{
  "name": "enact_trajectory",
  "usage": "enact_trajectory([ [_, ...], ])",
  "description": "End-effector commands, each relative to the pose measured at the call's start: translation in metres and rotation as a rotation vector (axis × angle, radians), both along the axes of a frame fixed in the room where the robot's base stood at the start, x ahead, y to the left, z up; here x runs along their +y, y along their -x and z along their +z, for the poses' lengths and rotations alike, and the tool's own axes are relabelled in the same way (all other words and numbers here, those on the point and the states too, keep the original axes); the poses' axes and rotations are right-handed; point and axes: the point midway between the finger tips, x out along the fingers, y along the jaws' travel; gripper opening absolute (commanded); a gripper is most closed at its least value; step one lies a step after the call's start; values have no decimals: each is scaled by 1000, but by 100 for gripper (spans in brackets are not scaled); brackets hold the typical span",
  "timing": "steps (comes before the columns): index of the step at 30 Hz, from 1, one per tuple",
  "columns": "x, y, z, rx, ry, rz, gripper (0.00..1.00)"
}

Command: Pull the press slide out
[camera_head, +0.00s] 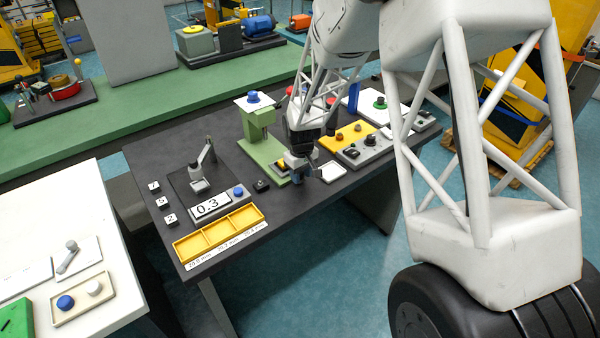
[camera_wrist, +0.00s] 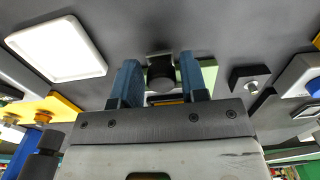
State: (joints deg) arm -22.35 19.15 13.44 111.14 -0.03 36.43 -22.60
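The green press (camera_head: 257,128) stands on the dark table, with its green base reaching toward my gripper. My gripper (camera_head: 294,177) is low over the front end of that base. In the wrist view my gripper (camera_wrist: 162,80) has its two blue fingers apart, one on each side of a dark round knob (camera_wrist: 160,74). The knob appears to be the press slide's handle, with a grey plate behind it. Narrow gaps seem to show between knob and fingers. A strip of green base (camera_wrist: 183,76) shows behind the right finger. The slide's body is mostly hidden.
A white square tray (camera_head: 331,172) lies close right of my gripper; it also shows in the wrist view (camera_wrist: 58,48). A small black button block (camera_head: 261,186) sits to the left. A grey control box (camera_head: 366,150) and yellow panel (camera_head: 347,136) stand behind right.

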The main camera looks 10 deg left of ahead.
Motion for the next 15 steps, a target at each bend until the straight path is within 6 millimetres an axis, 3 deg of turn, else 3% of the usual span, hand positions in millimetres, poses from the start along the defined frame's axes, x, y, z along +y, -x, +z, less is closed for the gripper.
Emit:
enact_trajectory([
  [3, 1, -1, 0, -1, -1, 0, 55],
  [15, 1, -1, 4, -3, -1, 0, 55],
])
